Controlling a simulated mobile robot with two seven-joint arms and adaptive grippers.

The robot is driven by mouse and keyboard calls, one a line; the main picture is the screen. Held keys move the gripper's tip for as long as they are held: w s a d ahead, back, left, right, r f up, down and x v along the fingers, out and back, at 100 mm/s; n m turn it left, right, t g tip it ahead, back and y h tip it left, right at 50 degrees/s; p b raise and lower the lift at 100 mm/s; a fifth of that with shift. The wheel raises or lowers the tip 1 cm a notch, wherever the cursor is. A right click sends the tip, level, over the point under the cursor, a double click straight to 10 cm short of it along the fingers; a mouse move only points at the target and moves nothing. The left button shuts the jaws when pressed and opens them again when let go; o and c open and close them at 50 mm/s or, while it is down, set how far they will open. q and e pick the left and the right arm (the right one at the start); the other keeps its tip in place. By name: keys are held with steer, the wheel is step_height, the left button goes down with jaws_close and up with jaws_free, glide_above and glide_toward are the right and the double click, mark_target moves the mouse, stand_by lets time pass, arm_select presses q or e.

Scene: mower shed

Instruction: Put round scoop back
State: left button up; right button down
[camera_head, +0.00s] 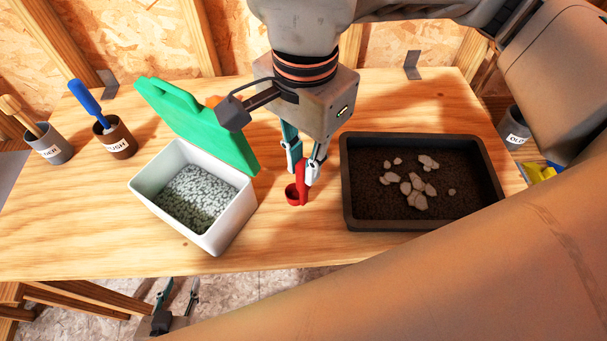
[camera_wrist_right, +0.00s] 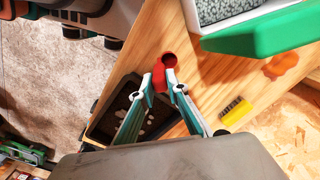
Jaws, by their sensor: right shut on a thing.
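The red round scoop (camera_head: 294,196) is upright between the white box and the dark tray, its small cup low over the table. My right gripper (camera_head: 303,168) points down and is shut on its handle. In the wrist view the red scoop (camera_wrist_right: 169,61) shows at the fingertips (camera_wrist_right: 166,84). I cannot tell whether the cup touches the tabletop. My left gripper (camera_head: 178,294) is below the table's front edge, empty, with its fingers apart.
A white box (camera_head: 222,232) of grey-white granules has its green lid (camera_head: 196,122) open. A dark tray (camera_head: 422,225) holds soil and pale pieces. Pots stand at left: one grey (camera_head: 54,148), one brown (camera_head: 117,143). Another grey pot (camera_head: 513,134) and a yellow item (camera_head: 538,172) are at right.

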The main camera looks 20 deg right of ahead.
steer(key=shift+f, duration=2.1)
steer(key=shift+f, duration=0.15)
steer(key=c, duration=2)
jaws_free()
steer(key=shift+b, duration=0.3)
step_height(320, 180, up, 12)
steer(key=shift+r+p, duration=0.15)
steer(key=shift+p, duration=0.35)
steer(key=shift+s, duration=0.15)
